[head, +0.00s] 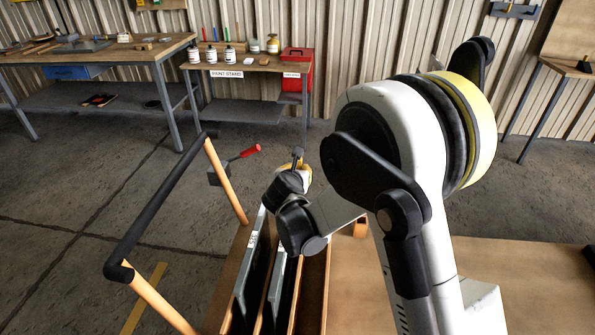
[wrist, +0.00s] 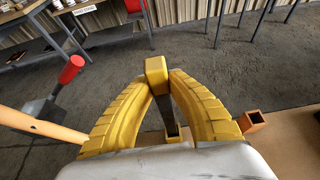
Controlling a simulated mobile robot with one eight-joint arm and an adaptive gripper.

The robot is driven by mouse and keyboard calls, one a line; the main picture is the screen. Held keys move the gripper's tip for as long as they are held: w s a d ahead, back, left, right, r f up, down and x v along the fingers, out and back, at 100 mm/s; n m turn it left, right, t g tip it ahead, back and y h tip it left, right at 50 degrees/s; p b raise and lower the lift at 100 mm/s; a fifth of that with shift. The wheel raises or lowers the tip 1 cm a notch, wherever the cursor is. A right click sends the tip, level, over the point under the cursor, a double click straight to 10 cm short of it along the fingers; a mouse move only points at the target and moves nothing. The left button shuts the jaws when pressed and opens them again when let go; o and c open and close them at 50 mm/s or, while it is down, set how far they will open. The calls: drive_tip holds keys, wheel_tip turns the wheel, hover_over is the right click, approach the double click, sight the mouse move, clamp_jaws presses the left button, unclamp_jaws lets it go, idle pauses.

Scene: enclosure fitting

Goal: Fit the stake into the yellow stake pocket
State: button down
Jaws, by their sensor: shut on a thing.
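My gripper (wrist: 157,82) has its ridged yellow fingers closed around the stake, a square bar with a yellow end (wrist: 155,70) and a dark side running down between the fingers. In the head view my gripper (head: 299,172) shows small, beyond my wrist, with a dark upright piece at its tip. Some yellow (wrist: 150,138) shows low between the fingers in the wrist view, possibly the yellow stake pocket. I cannot tell whether the stake is in it; the fingers and wrist hide most of that spot.
An open orange square pocket (wrist: 252,120) stands right of the fingers. A cart with upright panels (head: 254,265), orange posts and a black handle (head: 155,205) is at the left. The paint stand (head: 240,62) is farther back.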

drive_tip(key=shift+f, duration=0.1)
drive_tip(key=c, duration=1.4)
unclamp_jaws()
